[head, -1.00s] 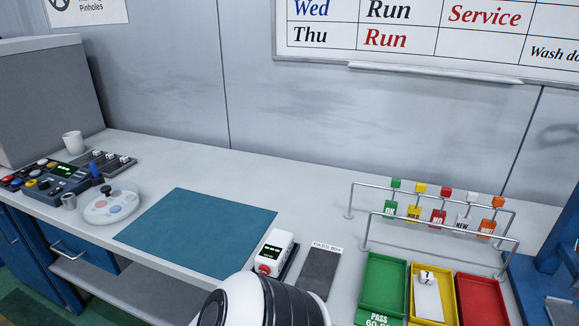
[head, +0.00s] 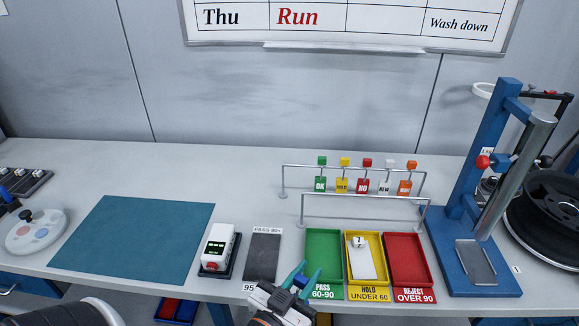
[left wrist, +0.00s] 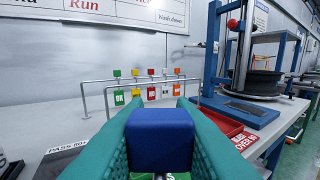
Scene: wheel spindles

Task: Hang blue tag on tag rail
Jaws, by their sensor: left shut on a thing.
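My left gripper (head: 300,277) is above the front edge of the bench, its teal fingers shut on the blue tag (head: 300,281). In the left wrist view the blue tag's block (left wrist: 159,139) fills the space between the fingertips; its lower part is mostly hidden. The tag rail stands ahead of the gripper as two silver bars. The back bar (head: 300,166) carries several coloured tags: green (head: 320,184), yellow (head: 342,185), red (head: 363,185), white (head: 384,187) and orange (head: 405,188). The front bar (head: 365,196) is bare. My right gripper is not in view.
Green (head: 324,232), yellow (head: 351,278) and red (head: 408,232) trays lie between gripper and rail. A blue press (head: 480,180) stands right. A white device (head: 219,244), dark pad (head: 263,256) and teal mat (head: 135,240) lie left.

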